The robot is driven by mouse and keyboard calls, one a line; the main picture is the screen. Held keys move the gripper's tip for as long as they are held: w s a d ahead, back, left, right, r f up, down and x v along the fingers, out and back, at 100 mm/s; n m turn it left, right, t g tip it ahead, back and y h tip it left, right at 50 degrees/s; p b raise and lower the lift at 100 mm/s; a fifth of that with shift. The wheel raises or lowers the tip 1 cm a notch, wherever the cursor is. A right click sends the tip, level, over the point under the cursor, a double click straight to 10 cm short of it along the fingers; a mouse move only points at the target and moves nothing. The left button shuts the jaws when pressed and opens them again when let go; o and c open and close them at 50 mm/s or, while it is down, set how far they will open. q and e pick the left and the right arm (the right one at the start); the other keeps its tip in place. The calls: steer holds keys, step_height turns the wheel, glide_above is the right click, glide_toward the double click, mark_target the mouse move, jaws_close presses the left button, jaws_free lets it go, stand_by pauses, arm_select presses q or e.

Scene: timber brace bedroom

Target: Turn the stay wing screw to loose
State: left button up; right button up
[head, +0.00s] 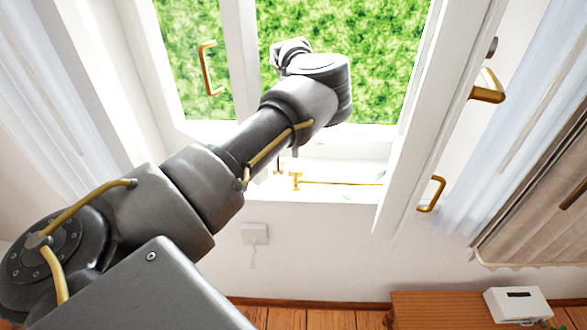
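A thin brass stay bar (345,183) lies along the white window sill. A small upright brass piece at its left end looks like the wing screw (296,180). It is too small to tell how it is turned. My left arm reaches in from the left, above the sill, and ends in front of the window. My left gripper (289,50) is at the far end of the arm, above and apart from the screw in the picture. Its fingers do not show clearly, so I cannot tell whether it is open or shut. My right gripper is out of view.
An open window sash (440,110) with brass handles stands right of the stay. Another brass handle (207,68) is at upper left. Curtains hang on both sides. A wall socket (254,234) is below the sill. A wooden cabinet (440,308) carries a white box (517,305).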

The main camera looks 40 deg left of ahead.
mark_target(295, 172)
arm_select(q)
step_height(295, 172, down, 9)
steer(key=shift+a+r+p, duration=0.1)
steer(key=shift+r+p, duration=0.1)
steer(key=shift+p, duration=0.55)
steer(key=shift+f, duration=0.7)
steer(key=shift+c, duration=0.4)
